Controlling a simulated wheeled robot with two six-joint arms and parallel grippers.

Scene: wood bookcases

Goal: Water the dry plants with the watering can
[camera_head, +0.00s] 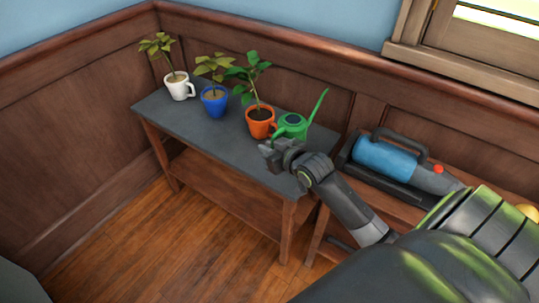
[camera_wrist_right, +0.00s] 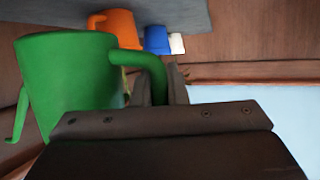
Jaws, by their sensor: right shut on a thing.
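The green watering can (camera_head: 293,127) is at the right part of the grey-topped table, beside the orange pot, its spout pointing up and right. My right gripper (camera_head: 272,152) is in front of it, shut on its handle (camera_wrist_right: 155,75); the can (camera_wrist_right: 65,80) fills the left of the wrist view. I cannot tell whether it touches the table. A plant with yellowish leaves (camera_head: 156,47) stands in a white mug-like pot (camera_head: 179,87). Another yellowish plant (camera_head: 214,64) stands in a blue pot (camera_head: 214,103). A green-leaved plant (camera_head: 248,72) stands in an orange pot (camera_head: 260,122) with dark soil. My left gripper is out of view.
The table (camera_head: 222,145) stands against a wood-panelled wall, with a lower shelf (camera_head: 220,185). To its right, a low wooden unit holds a blue and grey handheld vacuum (camera_head: 390,160). A yellow object (camera_head: 527,212) shows at the right edge. The table's front strip and the floor before it are clear.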

